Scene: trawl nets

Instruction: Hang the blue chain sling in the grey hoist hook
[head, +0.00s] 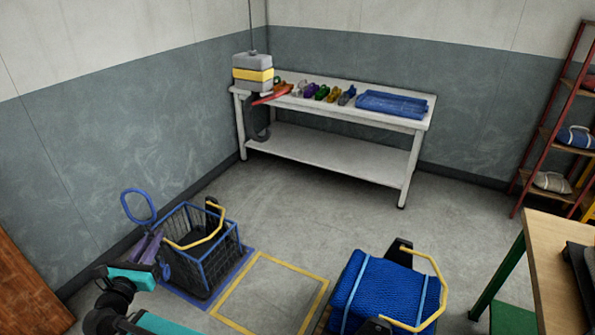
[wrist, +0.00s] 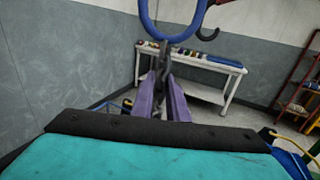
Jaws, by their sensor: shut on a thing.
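The blue chain sling shows its large blue ring (head: 138,206) upright above my gripper (head: 150,247). My gripper's purple fingers are shut on the sling's dark link just below the ring; this also shows in the wrist view, with the ring (wrist: 170,38) cut off by the top edge. A blue part of the sling hangs beside the fingers in the head view. The grey hoist hook (head: 259,132) hangs under a grey and yellow hoist block (head: 253,74), to the right of and beyond the ring. In the wrist view the hook's curved tip (wrist: 208,34) shows right of the ring, apparently apart from it.
A wire basket (head: 205,255) with a yellow handle stands on the floor by my gripper. A blue net bundle (head: 380,295) lies front right. The floor between is clear.

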